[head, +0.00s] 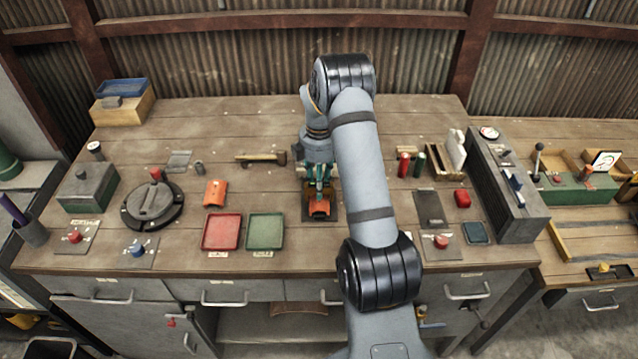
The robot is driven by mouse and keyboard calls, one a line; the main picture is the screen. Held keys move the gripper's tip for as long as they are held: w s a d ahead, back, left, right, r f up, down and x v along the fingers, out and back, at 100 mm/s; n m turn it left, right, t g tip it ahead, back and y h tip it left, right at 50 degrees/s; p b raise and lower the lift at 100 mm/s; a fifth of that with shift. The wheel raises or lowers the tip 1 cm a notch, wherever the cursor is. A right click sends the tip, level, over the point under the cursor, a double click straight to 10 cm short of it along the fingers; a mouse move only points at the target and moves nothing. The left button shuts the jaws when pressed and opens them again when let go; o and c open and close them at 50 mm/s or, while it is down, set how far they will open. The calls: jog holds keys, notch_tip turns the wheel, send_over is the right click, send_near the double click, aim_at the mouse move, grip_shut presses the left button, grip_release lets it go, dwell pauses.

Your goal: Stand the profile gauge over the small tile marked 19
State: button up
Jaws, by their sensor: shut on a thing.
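My gripper (319,190) points down at the middle of the bench and is shut on an orange piece (319,209), which seems to be the profile gauge. The orange piece is at or just above a dark flat plate (333,216); I cannot tell whether it touches. No number 19 can be read, and the small tile cannot be made out; the gripper and the piece cover part of the plate. Another orange piece (214,192) lies on the bench to the left.
A red tray (222,247) and a green tray (265,246) sit left of the gripper. A round dark fixture (152,219) stands further left. Red and green cylinders (404,164) and a long grey console (500,185) are on the right. Bare wood shows behind the gripper.

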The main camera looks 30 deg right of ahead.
jog(key=shift+f+b, duration=0.55)
jog(key=shift+f, duration=0.25)
jog(key=o, duration=1)
jog(key=shift+o, duration=0.8)
notch_tip(320, 180, up, 12)
dwell(0.6)
